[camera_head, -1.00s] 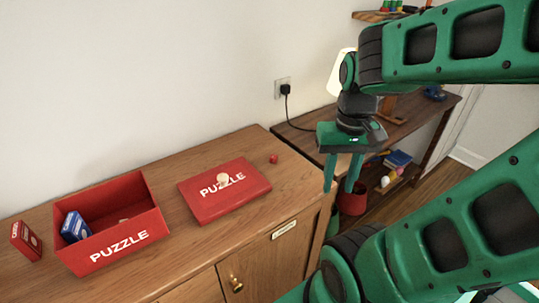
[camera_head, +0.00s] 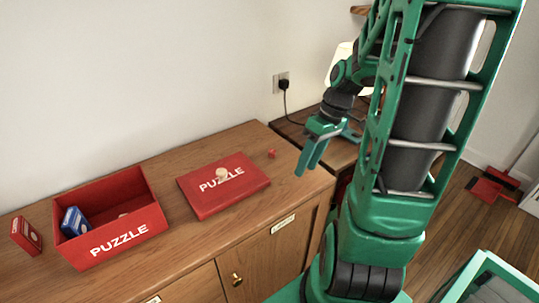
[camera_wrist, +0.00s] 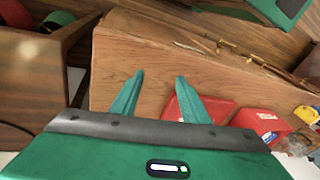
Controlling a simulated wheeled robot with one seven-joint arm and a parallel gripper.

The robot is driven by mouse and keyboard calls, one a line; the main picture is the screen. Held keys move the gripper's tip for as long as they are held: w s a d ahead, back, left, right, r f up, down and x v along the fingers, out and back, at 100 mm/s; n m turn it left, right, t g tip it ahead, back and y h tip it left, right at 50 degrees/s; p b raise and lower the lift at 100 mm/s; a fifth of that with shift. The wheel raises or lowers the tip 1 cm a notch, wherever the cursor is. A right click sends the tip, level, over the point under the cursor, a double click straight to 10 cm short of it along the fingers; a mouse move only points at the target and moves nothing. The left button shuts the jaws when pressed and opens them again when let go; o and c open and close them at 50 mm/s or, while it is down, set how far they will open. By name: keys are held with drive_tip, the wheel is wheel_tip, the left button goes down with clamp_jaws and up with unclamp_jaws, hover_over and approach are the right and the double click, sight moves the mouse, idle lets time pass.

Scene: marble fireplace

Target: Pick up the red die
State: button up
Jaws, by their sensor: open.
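The small red die (camera_head: 271,153) sits on the wooden cabinet top (camera_head: 240,147), near its back right corner, right of the flat red puzzle lid (camera_head: 240,188). My gripper (camera_head: 306,172) is open and empty. In the head view it appears to the right of the die and lower in the picture, by the cabinet's right end, apart from the die. In the wrist view my gripper (camera_wrist: 160,76) has its two fingers spread over the wood of the cabinet. I cannot make out the die in that view.
A beige piece (camera_head: 222,174) stands on the lid. The open red puzzle box (camera_head: 130,237) holds a blue box (camera_head: 74,222); a small red box (camera_head: 26,236) stands left of it. A darker desk (camera_head: 300,126) with a lamp adjoins on the right. The wall (camera_head: 130,80) is behind.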

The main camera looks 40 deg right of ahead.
sight(273, 151)
drive_tip(key=w+d+f+n+t+y, duration=0.1)
drive_tip(key=w, duration=0.1)
drive_tip(key=w+d+f+n+t+y, duration=0.1)
drive_tip(key=w, duration=0.1)
drive_tip(key=w+d+f+n+t+y, duration=0.1)
drive_tip(key=w+n, duration=0.1)
drive_tip(key=shift+w+d+y, duration=0.1)
drive_tip(key=shift+d+y, duration=0.15)
drive_tip(key=shift+y, duration=0.15)
drive_tip(key=w+d+n+t, duration=0.1)
drive_tip(key=w+d+r+n+t+y, duration=0.1)
drive_tip(key=d+t, duration=0.1)
drive_tip(key=w+d+t+y, duration=0.1)
drive_tip(key=shift+d+r+n, duration=0.15)
drive_tip(key=shift+r+n, duration=0.25)
drive_tip(key=x, duration=1)
drive_tip(key=shift+w+r, duration=0.1)
drive_tip(key=shift+w, duration=0.45)
clamp_jaws()
